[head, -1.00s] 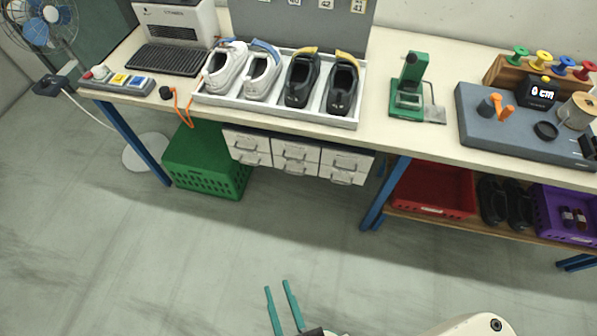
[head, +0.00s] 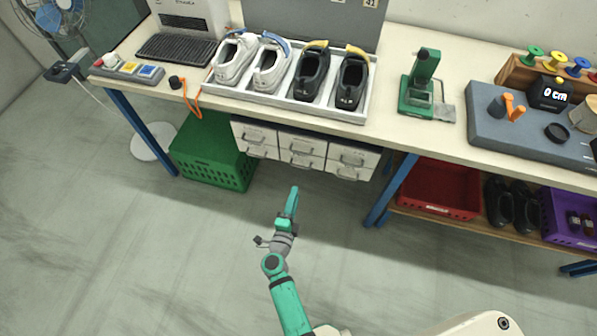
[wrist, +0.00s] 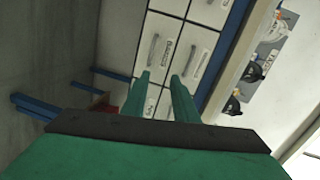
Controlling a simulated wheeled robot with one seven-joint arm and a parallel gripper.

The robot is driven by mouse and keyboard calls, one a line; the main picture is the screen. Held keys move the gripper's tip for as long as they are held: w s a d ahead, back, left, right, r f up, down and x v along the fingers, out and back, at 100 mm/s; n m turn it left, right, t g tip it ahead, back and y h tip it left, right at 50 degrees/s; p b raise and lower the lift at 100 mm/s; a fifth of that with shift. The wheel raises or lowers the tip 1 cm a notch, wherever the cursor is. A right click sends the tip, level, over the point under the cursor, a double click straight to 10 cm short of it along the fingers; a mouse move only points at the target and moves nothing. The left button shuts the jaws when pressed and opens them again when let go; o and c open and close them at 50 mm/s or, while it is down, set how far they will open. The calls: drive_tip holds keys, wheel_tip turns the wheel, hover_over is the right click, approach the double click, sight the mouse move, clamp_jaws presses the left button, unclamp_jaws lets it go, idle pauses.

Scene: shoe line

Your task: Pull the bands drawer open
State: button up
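A white drawer cabinet hangs under the workbench, with drawers in two rows; its lower middle drawer (head: 299,161) looks shut in the head view. The wrist view shows the cabinet sideways, with a labelled drawer (wrist: 158,48) ahead of the fingers; the lettering is too small to read surely. I cannot tell which drawer is the bands drawer. My gripper (head: 293,192) has green fingers and stands in front of and below the cabinet, apart from the handles. In the wrist view my gripper (wrist: 159,75) has its fingers apart, with nothing held between them.
A green crate (head: 205,178) stands on the floor left of the cabinet. A blue bench leg (head: 391,190) and a red bin (head: 437,190) are on the right. A tray of shoes (head: 292,103) lies on the bench above. The floor in front is clear.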

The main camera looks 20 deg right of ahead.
drive_tip(key=w+d+f+m, duration=0.1)
drive_tip(key=w+d+f, duration=0.1)
drive_tip(key=w, duration=0.4)
drive_tip(key=w+d+f+m+g, duration=0.1)
drive_tip(key=w+d+f, duration=0.1)
drive_tip(key=w, duration=0.4)
drive_tip(key=shift+d+f, duration=0.15)
drive_tip(key=shift+d, duration=0.75)
drive_tip(key=shift+w, duration=0.1)
clamp_jaws()
drive_tip(key=shift+w+a, duration=0.1)
drive_tip(key=shift+a, duration=0.1)
drive_tip(key=shift+d, duration=0.15)
